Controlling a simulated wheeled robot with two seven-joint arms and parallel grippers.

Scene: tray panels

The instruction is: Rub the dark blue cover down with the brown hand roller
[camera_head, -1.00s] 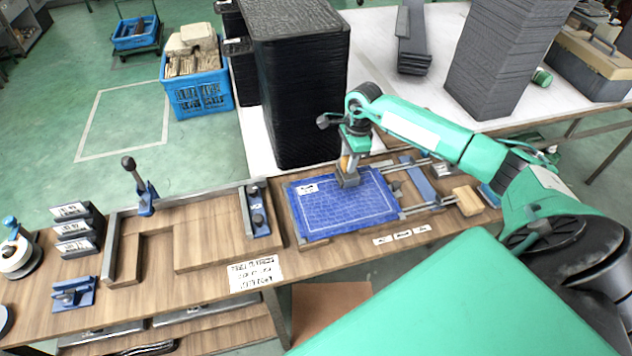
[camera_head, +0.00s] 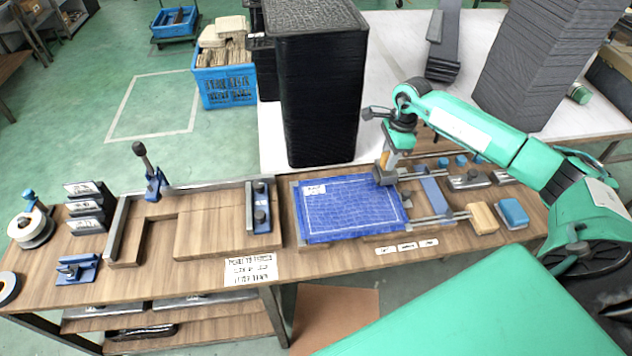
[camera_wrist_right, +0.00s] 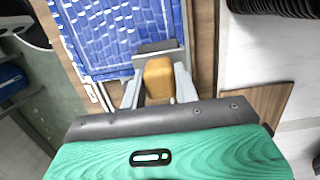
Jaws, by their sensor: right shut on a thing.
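The dark blue cover (camera_head: 345,212) lies flat on the workbench, with white grid lines and a small white label at its upper left. My right gripper (camera_head: 388,168) is over the cover's upper right corner. It is shut on the brown hand roller (camera_wrist_right: 158,78), whose brown handle sits between the fingers in the right wrist view. The roller's grey head (camera_wrist_right: 157,47) is at the cover's edge; I cannot tell whether it touches. The cover also fills the top of the right wrist view (camera_wrist_right: 115,30). My left gripper is not in view.
A tall black stack (camera_head: 322,95) stands close behind the cover. Metal rails, a wooden block (camera_head: 482,217) and a blue block (camera_head: 512,213) lie to the right. A wooden jig with a blue clamp (camera_head: 262,208) is to the left. White labels (camera_head: 407,247) line the front edge.

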